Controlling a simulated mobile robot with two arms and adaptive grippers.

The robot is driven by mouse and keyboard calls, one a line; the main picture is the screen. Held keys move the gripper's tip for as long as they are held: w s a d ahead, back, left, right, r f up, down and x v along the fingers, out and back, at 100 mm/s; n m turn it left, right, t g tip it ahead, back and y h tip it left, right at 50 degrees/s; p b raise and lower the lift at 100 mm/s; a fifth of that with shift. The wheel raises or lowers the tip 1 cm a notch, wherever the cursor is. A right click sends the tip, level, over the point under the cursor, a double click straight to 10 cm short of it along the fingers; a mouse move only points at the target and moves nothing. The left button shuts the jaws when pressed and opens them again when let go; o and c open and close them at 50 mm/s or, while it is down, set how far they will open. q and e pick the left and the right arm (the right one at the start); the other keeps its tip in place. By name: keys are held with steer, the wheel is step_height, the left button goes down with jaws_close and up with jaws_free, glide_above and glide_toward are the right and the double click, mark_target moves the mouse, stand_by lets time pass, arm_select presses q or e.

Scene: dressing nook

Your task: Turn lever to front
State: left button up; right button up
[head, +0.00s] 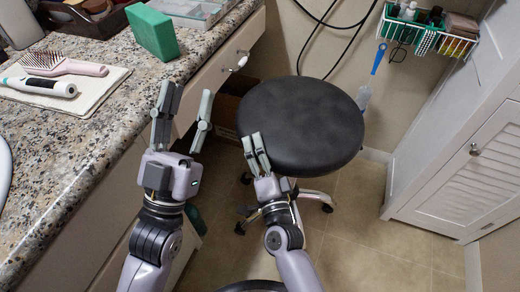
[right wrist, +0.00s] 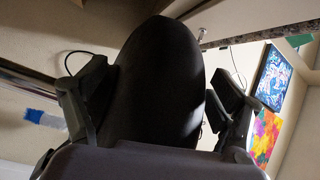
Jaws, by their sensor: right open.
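No part is clearly recognisable as a lever; any lever under the round black stool seat (head: 300,125) is hidden. A small shiny handle (head: 238,62) sticks out from the drawer front under the counter. My right gripper (head: 255,143) is at the near left rim of the seat. In the right wrist view its fingers (right wrist: 160,100) are apart, with a dark rounded shape, apparently the seat, showing between them. I cannot tell whether they touch it. My left gripper (head: 183,105) is open and empty, beside the counter's front and left of the stool.
The granite counter (head: 60,185) holds a green block (head: 152,32), a pink hairbrush (head: 62,64) and other items. A white louvred cabinet (head: 465,175) stands at the right. A wall basket (head: 428,35) and a cable hang behind. Floor between stool and cabinet is clear.

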steer(key=v, duration=1.2)
steer(key=shift+r, duration=0.1)
steer(key=shift+c, duration=0.3)
